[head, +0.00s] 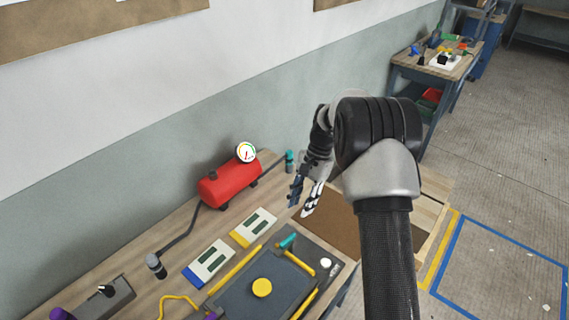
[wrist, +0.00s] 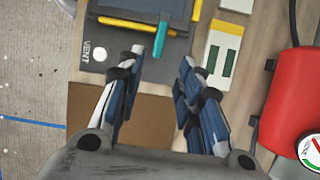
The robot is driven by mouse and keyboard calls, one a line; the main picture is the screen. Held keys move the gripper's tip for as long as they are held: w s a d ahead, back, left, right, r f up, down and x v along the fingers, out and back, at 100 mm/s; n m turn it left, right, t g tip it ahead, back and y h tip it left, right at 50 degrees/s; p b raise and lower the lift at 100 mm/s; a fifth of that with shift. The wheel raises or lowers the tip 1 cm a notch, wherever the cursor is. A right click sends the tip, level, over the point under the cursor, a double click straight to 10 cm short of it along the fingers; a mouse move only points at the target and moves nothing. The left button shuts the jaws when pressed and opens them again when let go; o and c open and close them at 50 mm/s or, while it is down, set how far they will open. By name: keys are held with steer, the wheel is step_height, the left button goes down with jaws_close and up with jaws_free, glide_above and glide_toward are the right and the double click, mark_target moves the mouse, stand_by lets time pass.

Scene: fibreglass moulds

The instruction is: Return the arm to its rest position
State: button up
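My gripper (head: 304,196) hangs over the workbench (head: 178,232), fingers pointing down, near the brown mat. In the wrist view my gripper (wrist: 160,75) has its two fingers spread apart with nothing between them. My arm reaches up from the bottom right of the head view and bends down over the bench. The fingertips are above the bench surface; the exact height is hard to tell.
The bench holds a red tank (head: 228,184) with a gauge (head: 246,152), a dark mould plate (head: 240,300) with a yellow knob (head: 262,288), two cards, and a brown mat (head: 336,226). Another bench (head: 440,66) stands behind. Floor at right is open.

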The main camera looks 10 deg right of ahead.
steer(key=s+a+r+n+t+h+b, duration=0.1)
steer(key=s+a+r+n+t, duration=0.15)
steer(key=s+r, duration=0.45)
steer(key=s+a+r+n+t+h+b, duration=0.1)
steer(key=s+r+n+b, duration=0.15)
steer(key=s+r, duration=0.55)
steer(key=s+a+n+t+h+b, duration=0.1)
steer(key=s+n+t, duration=0.2)
steer(key=s, duration=1.2)
steer(key=n, duration=0.3)
steer(key=shift+r+h, duration=0.3)
steer(key=shift+r, duration=0.1)
steer(key=shift+s+a+t, duration=0.1)
steer(key=shift+t, duration=0.15)
